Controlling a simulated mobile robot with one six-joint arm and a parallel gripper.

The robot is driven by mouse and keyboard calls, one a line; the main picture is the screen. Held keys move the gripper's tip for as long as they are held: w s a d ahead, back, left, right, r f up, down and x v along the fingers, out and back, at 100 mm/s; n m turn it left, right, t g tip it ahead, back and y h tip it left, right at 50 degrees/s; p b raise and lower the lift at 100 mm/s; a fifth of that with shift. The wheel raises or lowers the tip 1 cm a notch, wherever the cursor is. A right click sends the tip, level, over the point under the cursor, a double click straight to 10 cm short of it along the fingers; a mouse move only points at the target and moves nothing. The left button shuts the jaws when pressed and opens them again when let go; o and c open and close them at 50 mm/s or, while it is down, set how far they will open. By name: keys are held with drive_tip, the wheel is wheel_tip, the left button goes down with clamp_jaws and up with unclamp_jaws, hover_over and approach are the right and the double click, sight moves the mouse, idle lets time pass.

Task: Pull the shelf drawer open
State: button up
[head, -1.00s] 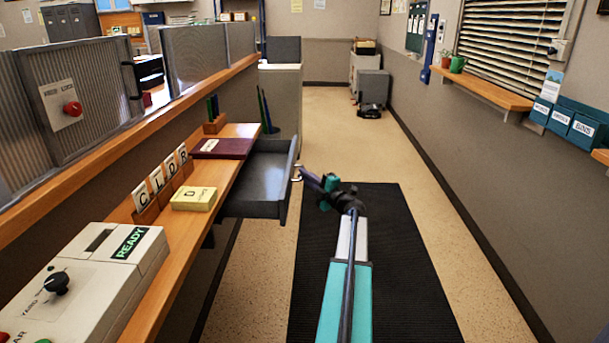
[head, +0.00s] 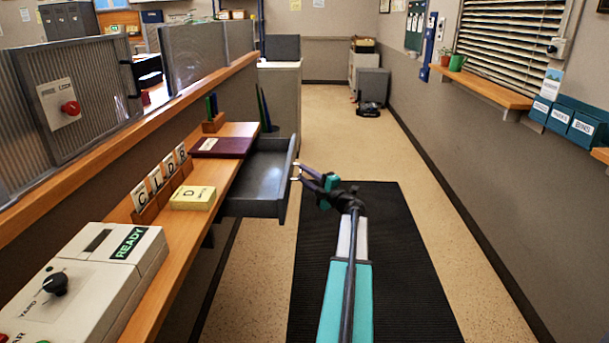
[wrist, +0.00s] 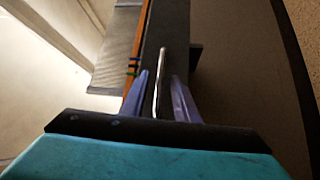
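The shelf drawer (head: 262,178) is dark grey and stands pulled out from under the wooden shelf (head: 232,150), its empty inside showing. Its front panel (head: 289,180) faces my arm. My gripper (head: 298,172) is at the outer face of this panel. In the wrist view, the pale bar handle (wrist: 160,78) runs between my two fingers (wrist: 162,92). The fingers are apart, with a gap on each side of the handle, so the gripper is open around it and not clamped. The ends of the handle are partly hidden in the head view.
On the shelf are a maroon book (head: 222,147), a yellow pad (head: 192,198), letter cards (head: 160,178) and a grey box marked READY (head: 95,275). A black mat (head: 385,260) lies on the floor under my arm. The aisle to the right is clear.

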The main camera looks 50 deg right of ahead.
drive_tip(key=v, duration=1.3)
drive_tip(key=shift+r, duration=0.1)
